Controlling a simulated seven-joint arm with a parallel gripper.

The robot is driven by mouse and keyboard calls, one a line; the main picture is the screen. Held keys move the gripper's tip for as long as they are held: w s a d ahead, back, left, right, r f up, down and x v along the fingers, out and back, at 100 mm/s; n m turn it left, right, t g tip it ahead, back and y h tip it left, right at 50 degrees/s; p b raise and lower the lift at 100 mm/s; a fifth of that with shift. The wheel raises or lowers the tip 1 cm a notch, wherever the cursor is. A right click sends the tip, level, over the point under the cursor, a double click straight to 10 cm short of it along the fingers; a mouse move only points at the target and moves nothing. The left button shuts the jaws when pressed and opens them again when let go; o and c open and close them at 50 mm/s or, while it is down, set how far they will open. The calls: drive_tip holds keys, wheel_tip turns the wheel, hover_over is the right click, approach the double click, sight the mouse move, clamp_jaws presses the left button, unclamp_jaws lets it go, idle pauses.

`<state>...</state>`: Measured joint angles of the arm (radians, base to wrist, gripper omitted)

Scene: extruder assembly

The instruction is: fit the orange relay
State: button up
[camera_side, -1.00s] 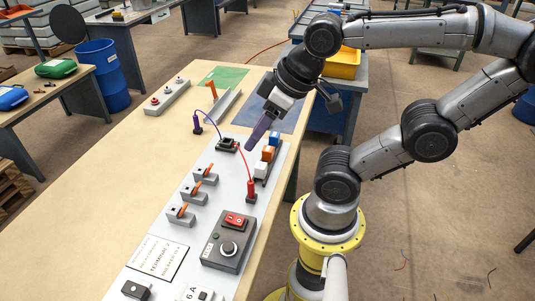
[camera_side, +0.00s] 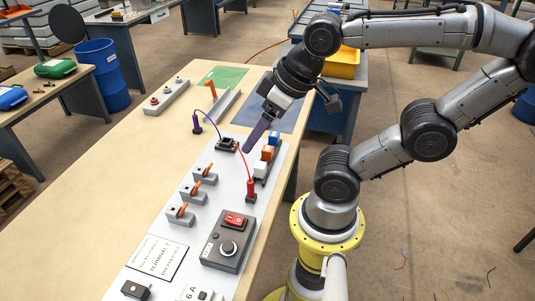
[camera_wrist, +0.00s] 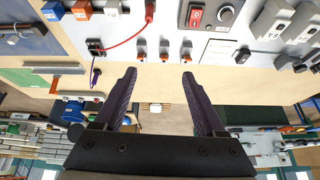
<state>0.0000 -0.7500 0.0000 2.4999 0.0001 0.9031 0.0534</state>
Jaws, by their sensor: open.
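The orange relay (camera_side: 267,154) stands in a row on the right edge of the light panel (camera_side: 215,178), between a blue relay (camera_side: 273,139) and a white relay (camera_side: 261,169). In the wrist view the orange relay (camera_wrist: 82,9) is at the upper left. A dark socket (camera_side: 227,144) with red and purple leads is left of the row; it also shows in the wrist view (camera_wrist: 95,47). My gripper (camera_side: 247,149) is above the panel between socket and relays. In the wrist view its purple fingers (camera_wrist: 158,76) are spread apart and empty.
Several orange-lever switches (camera_side: 194,190) stand left of centre on the panel. A grey control box (camera_side: 229,240) with a red switch is nearer. The red lead (camera_side: 243,162) loops from the socket to a red plug (camera_side: 251,190).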

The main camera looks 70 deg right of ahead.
drive_tip(key=r+m, duration=0.1)
drive_tip(key=m, duration=0.1)
drive_tip(key=m+g, duration=0.6)
drive_tip(key=m, duration=0.9)
hover_over(268, 147)
wheel_tip(268, 147, down, 8)
drive_tip(key=f, duration=0.7)
drive_tip(key=shift+w+f, duration=0.15)
drive_tip(key=shift+w, duration=0.2)
drive_tip(key=shift+s+f, duration=0.2)
drive_tip(key=shift+f, duration=1.15)
drive_tip(key=shift+s+f, duration=0.15)
drive_tip(key=shift+f, duration=1.2)
clamp_jaws()
